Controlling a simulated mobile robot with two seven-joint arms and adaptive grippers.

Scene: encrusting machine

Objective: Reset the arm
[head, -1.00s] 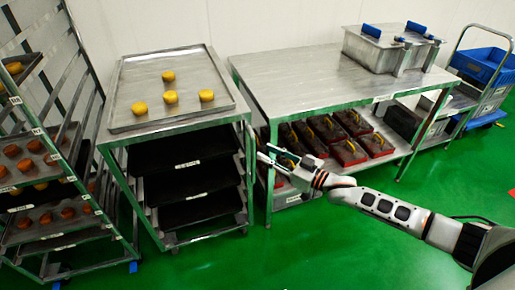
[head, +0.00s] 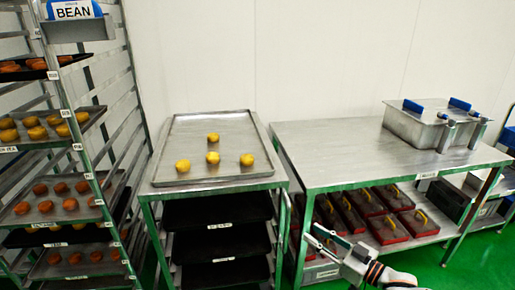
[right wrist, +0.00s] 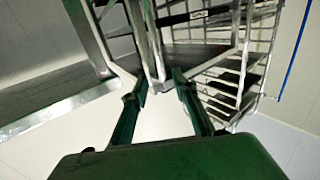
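My right gripper (head: 322,238) is at the lower middle of the head view, in front of the gap between the tray rack and the steel table. In the right wrist view its two fingers (right wrist: 160,82) stand apart with nothing between them, so it is open and empty. Only the end of my right arm shows, at the bottom edge of the head view. My left gripper is in neither view.
A metal tray (head: 184,139) with several yellow buns tops a low rack. The steel table (head: 330,150) carries a lidded metal container (head: 418,127), with red-brown boxes (head: 388,229) below. A tall bakery rack (head: 78,125) stands left. Green floor (head: 437,276) shows at lower right.

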